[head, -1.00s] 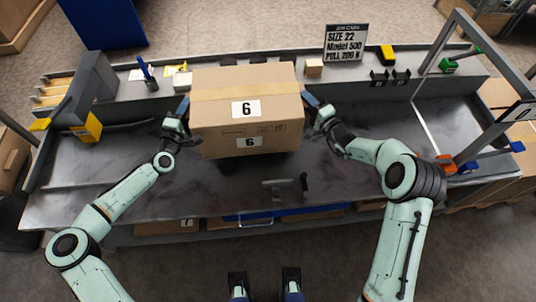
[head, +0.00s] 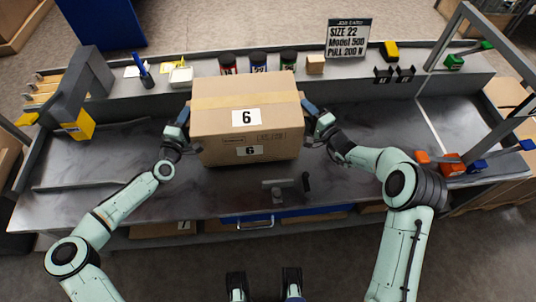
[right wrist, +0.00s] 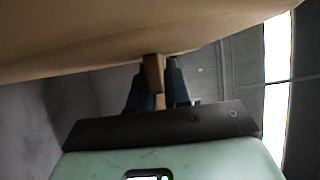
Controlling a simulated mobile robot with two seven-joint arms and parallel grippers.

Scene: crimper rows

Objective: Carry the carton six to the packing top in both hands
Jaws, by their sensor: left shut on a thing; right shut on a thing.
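The carton six (head: 222,132) is a brown taped box with two white "6" labels, upright over the grey bench top (head: 340,185) in the head view. My left gripper (head: 182,124) is at its left side and my right gripper (head: 310,114) at its right side. In the right wrist view, my right gripper (right wrist: 155,85) is shut on a small brown tab below the carton (right wrist: 120,35). The left fingertips are partly hidden. I cannot tell whether the carton's underside touches the bench top.
Behind the carton, a raised shelf holds several dark jars (head: 258,62), a small wooden block (head: 315,65) and a job card sign (head: 348,37). A yellow and grey device (head: 78,125) stands left. A grey frame (head: 455,40) and orange blocks (head: 452,165) are right. A small tool (head: 278,188) lies in front.

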